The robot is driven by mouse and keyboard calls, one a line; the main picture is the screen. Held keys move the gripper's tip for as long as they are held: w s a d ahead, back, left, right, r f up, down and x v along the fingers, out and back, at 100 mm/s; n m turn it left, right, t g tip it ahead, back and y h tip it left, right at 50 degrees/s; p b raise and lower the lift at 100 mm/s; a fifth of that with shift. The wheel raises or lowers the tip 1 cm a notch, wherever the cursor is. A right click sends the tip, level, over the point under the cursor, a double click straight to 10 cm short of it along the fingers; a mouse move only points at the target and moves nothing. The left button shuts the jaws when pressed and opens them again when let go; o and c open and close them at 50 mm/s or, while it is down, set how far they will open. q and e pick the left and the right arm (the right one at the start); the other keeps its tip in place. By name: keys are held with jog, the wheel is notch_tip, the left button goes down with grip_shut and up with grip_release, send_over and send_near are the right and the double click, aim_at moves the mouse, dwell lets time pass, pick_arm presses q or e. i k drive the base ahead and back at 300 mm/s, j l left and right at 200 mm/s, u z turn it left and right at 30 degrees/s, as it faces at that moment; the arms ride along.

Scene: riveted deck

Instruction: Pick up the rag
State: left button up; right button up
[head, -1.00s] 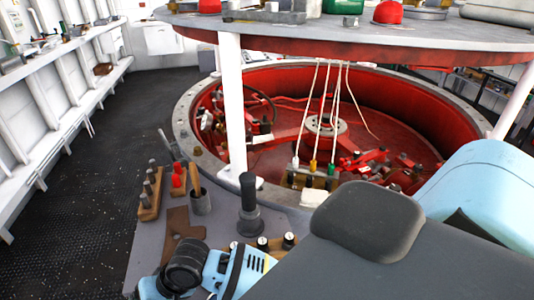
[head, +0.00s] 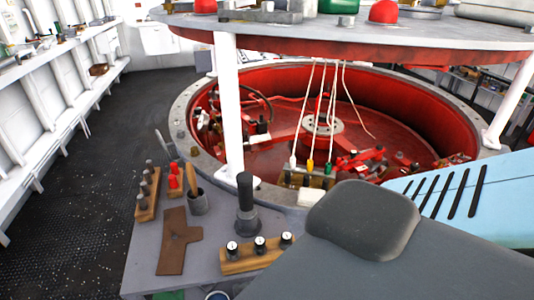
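I cannot tell for sure which thing is the rag. A flat brown piece (head: 177,240), irregular in outline like cloth or leather, lies on the near grey bench. A small pale block or folded piece (head: 311,196) lies at the far edge of the bench, partly hidden by a dark part in front. A bit of green (head: 168,295) shows at the bottom edge, too cut off to identify. Neither of my grippers is in view. A blue link of my arm shows at the right.
On the grey bench (head: 205,262) stand a wooden block with grey pegs (head: 147,193), a cup with a wooden handle (head: 197,203), a dark upright post (head: 246,205) and a wooden strip with knobs (head: 257,254). Behind is a red round pit (head: 400,105). Dark floor (head: 70,190) is clear.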

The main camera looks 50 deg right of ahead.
aim_at(306, 197)
jog(key=z, duration=1.9)
